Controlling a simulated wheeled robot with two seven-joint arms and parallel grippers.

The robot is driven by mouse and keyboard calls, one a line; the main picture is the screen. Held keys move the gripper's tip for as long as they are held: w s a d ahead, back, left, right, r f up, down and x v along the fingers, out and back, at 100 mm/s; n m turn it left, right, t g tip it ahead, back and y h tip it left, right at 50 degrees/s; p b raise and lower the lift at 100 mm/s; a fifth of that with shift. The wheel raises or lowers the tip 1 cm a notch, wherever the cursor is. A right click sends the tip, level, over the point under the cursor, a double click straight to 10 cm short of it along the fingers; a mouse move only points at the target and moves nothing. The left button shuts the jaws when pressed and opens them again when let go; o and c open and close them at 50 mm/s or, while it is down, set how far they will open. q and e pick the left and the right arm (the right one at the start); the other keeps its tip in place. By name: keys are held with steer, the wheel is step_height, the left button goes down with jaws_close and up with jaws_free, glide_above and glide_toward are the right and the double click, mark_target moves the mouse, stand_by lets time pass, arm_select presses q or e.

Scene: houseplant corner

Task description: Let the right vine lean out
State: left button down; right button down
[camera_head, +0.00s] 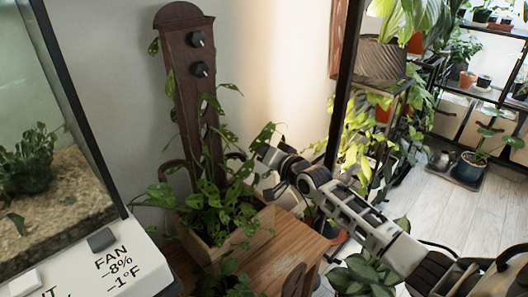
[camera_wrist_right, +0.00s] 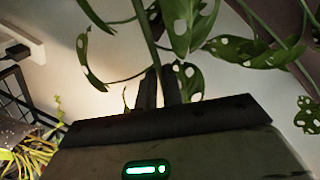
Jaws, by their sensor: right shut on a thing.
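A dark brown upright board (camera_head: 187,105) with two black knobs (camera_head: 198,39) stands in a wooden planter box (camera_head: 222,246). Vines with holed leaves (camera_head: 212,195) climb and spill around it. The right vine (camera_head: 264,137) reaches out to the right of the board, by my right gripper (camera_head: 262,160). In the wrist view my right gripper (camera_wrist_right: 157,88) is shut on a green vine stem (camera_wrist_right: 148,42), with leaves close around its fingers. The exact grip is partly hidden by leaves in the head view. My left gripper is not in view.
The planter stands on a wooden table (camera_head: 312,245). A glass tank (camera_head: 50,150) with a white control panel (camera_head: 105,262) is at the left. A dark post (camera_head: 345,85) and more potted plants (camera_head: 365,130) stand close to my right arm.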

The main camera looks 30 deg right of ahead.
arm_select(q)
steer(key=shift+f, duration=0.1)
arm_select(e)
steer(key=c, duration=1.5)
jaws_free()
steer(key=shift+c, duration=0.2)
